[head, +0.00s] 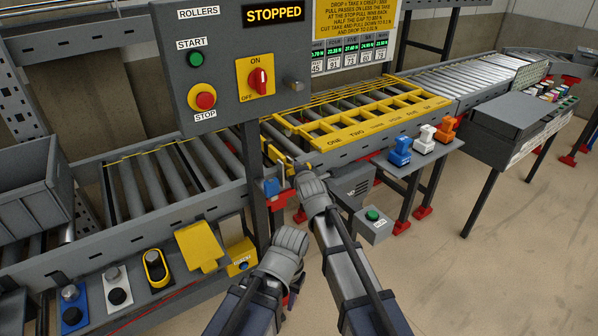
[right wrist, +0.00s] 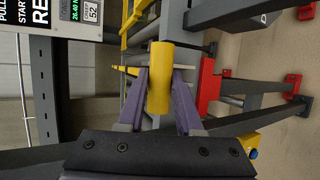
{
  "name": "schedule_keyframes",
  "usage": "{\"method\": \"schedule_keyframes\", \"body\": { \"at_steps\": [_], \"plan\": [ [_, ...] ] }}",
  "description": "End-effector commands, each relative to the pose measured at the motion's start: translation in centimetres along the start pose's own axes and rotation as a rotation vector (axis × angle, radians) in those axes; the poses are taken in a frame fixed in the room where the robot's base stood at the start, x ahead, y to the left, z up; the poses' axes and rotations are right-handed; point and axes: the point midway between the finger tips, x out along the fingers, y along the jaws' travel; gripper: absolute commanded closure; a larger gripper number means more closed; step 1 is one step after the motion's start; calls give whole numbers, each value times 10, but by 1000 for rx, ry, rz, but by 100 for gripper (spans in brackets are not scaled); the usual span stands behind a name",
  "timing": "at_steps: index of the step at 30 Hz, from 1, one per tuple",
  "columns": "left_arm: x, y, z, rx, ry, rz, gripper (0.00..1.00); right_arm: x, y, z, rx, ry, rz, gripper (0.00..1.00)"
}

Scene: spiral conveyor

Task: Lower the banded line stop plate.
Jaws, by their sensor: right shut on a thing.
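My right gripper (head: 290,170) is at the near edge of the roller line, beside the post of the control box. In the right wrist view, my right gripper (right wrist: 160,95) is shut on a yellow upright cylinder, a handle (right wrist: 160,75). A thin yellow piece stands behind the handle. In the head view, yellow parts (head: 276,153) show just beyond the right gripper at the line's edge; I cannot make out the stop plate's bands or its exact height. My left wrist is low at the front, and its fingers are mostly hidden.
The control box (head: 222,60) reads STOPPED above the rollers. A yellow numbered frame (head: 350,125) lies on the line. Blue, white and orange blocks (head: 400,150) sit on a side shelf. A green-button box (head: 372,217) stands close right of my right arm.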

Motion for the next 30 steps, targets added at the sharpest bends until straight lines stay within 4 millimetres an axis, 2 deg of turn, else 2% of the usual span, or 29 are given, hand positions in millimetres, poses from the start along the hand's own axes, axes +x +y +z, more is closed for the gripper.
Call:
{"method": "schedule_keyframes", "body": {
  "at_steps": [1,5,6,14,23,30],
  "plan": [
    [-2,0,0,0,0,0,60,3,8,0,0,0,25,100],
    [-2,0,0,0,0,0,60,3,9,1,0,0,25,100],
    [-2,0,0,0,0,0,60,3,9,1,0,0,25,62],
    [-2,0,0,0,0,0,60,2,7,0,0,1,23,34],
    [-2,0,0,0,0,0,60,-1,6,0,0,1,20,34],
    [-11,-1,1,0,0,0,60,-24,7,0,-1,1,20,34]
  ]
}}
